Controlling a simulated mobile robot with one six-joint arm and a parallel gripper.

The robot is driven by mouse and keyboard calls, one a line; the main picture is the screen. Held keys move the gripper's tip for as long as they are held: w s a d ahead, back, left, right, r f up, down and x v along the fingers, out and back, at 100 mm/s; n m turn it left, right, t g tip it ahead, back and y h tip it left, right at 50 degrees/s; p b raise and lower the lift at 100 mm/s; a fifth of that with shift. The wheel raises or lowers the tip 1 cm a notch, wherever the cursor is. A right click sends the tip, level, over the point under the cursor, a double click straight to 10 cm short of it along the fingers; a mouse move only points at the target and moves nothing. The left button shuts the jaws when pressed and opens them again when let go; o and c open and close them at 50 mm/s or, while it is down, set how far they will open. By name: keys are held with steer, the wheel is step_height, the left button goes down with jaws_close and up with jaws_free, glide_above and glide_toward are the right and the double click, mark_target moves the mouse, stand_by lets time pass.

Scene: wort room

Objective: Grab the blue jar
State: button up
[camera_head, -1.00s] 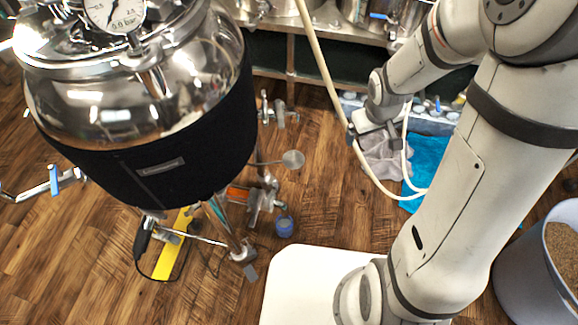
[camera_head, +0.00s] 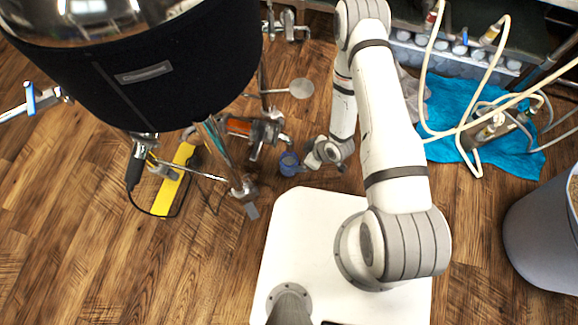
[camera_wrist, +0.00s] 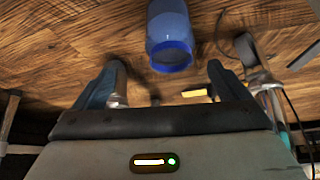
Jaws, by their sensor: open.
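The blue jar (camera_head: 289,164) stands on the wooden floor, between the steel vessel's leg and my white base. In the wrist view the jar (camera_wrist: 170,34) is at top centre, with its rim towards me. My gripper (camera_wrist: 164,72) is open and empty, its fingers pointing towards the jar, which lies in line with the gap between them. In the head view my gripper (camera_head: 306,158) is just right of the jar, low over the floor. My wrist hides part of it, and whether it touches the jar is unclear.
The black-jacketed vessel (camera_head: 140,75) stands left on metal legs. A steel valve with an orange part (camera_head: 240,127) is close left of the jar. A yellow level (camera_head: 172,181) lies further left. A blue cloth (camera_head: 505,125) with hoses and a grey bin (camera_head: 545,235) are right.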

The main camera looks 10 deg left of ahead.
steer(key=shift+y, duration=0.3)
steer(key=b+x, duration=0.1)
steer(key=x, duration=0.2)
steer(key=s+b+x, duration=0.1)
steer(key=b+x, duration=0.1)
steer(key=x, duration=0.1)
steer(key=b+x, duration=0.1)
steer(key=x, duration=0.2)
steer(key=shift+s+d+f, duration=0.1)
steer(key=shift+s+f, duration=0.2)
steer(key=shift+f, duration=0.2)
steer(key=shift+r, duration=0.1)
steer(key=shift+c, duration=0.3)
steer(key=c, duration=1.2)
steer(key=shift+r, duration=0.1)
